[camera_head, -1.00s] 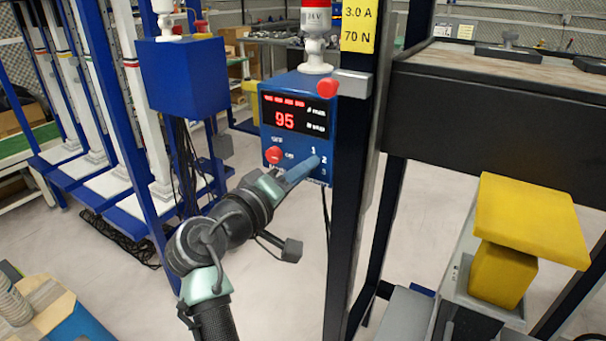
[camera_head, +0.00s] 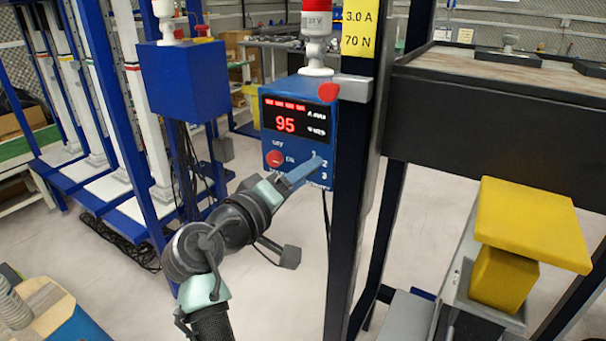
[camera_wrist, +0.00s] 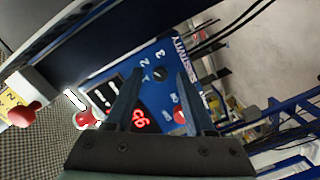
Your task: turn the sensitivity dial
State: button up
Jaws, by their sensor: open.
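The blue control box (camera_head: 327,145) on the dark post carries a red display (camera_head: 285,123) reading 95. In the wrist view, the small black sensitivity dial (camera_wrist: 160,74) sits on the blue face near the numbers 1, 2 and 3 and the word SENSITIVITY. My gripper (camera_wrist: 161,76) is open, its two fingers on either side of the dial in that view. I cannot tell whether they touch it. In the head view my gripper (camera_head: 320,163) reaches the lower right of the box and hides the dial.
A red ON/OFF button (camera_head: 275,158) sits left of the dial and shows beside one finger in the wrist view (camera_wrist: 180,116). A red knob (camera_head: 328,92) and a red-topped lamp (camera_head: 316,25) are above. A yellow block (camera_head: 530,225) stands right.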

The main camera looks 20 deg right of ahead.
jog(key=v, duration=1.2)
jog(key=shift+a+p, duration=0.25)
jog(key=shift+p, duration=0.2)
jog(key=shift+s, duration=0.1)
jog(key=a+r+t+y, duration=0.4)
jog(key=r+t+y, duration=0.35)
jog(key=r, duration=0.65)
jog(key=s+a+r+t+y, duration=0.25)
jog(key=s+r+t, duration=0.25)
jog(key=s+r, duration=0.3)
jog(key=s+a+r+t+y, duration=0.2)
jog(key=s+r+t+y, duration=0.25)
jog(key=s+r, duration=0.4)
jog(key=w+r+p, duration=0.3)
jog(key=r+p, duration=1.8)
jog(key=r, duration=0.1)
jog(key=shift+m+p, duration=0.3)
jog(key=shift+p, duration=0.05)
jog(key=shift+d+h, duration=0.25)
